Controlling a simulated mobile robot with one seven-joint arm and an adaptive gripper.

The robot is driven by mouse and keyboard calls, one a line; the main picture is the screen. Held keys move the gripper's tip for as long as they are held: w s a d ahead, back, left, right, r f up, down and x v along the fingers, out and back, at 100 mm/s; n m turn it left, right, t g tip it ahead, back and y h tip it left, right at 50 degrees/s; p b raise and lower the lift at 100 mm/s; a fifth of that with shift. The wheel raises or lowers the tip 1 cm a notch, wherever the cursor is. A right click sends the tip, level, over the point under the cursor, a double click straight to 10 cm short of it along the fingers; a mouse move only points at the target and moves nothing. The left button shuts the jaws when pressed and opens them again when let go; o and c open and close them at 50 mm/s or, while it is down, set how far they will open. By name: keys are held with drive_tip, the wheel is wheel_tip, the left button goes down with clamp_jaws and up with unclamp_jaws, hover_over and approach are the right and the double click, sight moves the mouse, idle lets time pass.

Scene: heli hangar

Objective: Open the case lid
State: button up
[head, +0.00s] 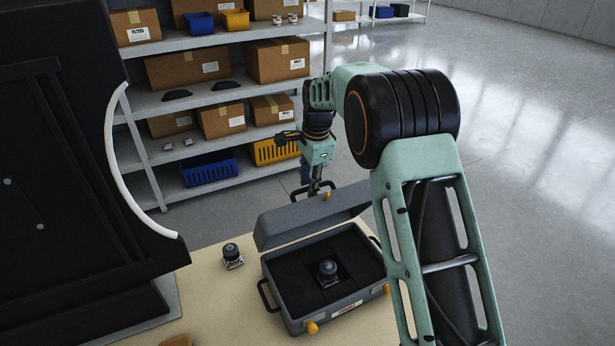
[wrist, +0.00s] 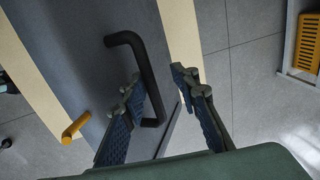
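The grey case (head: 290,312) sits on the table with its lid (head: 290,222) raised along the back, standing up from the base. The dark foam inside is in plain view. In the wrist view the lid (wrist: 75,45) fills the left, with its black handle (wrist: 143,75) and an orange latch (wrist: 76,127). My gripper (head: 318,187) is at the lid's upper edge, by the handle. In the wrist view my gripper (wrist: 160,77) is open. The handle bar runs between the fingers, close to the left finger and with a gap to the right one.
A small dark camera-like part (head: 327,270) sits in the foam; a similar one (head: 232,257) stands on the table (head: 215,300) left of the case. A black structure (head: 70,170) is at left. Shelves (head: 205,98) with boxes and bins stand behind. The floor at right is clear.

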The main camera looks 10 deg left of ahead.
drive_tip(key=w+a+r+p, duration=0.5)
drive_tip(key=w+r, duration=0.2)
drive_tip(key=r, duration=0.1)
drive_tip(key=shift+w+r+p, duration=0.3)
drive_tip(key=shift+w+p, duration=0.05)
drive_tip(key=shift+p, duration=0.05)
idle(0.8)
idle(0.4)
wheel_tip(320, 180, up, 7)
drive_tip(key=s, duration=0.1)
drive_tip(key=shift+s+d+r, duration=0.15)
drive_tip(key=shift+d+r, duration=0.05)
drive_tip(key=shift+d, duration=0.15)
idle(0.3)
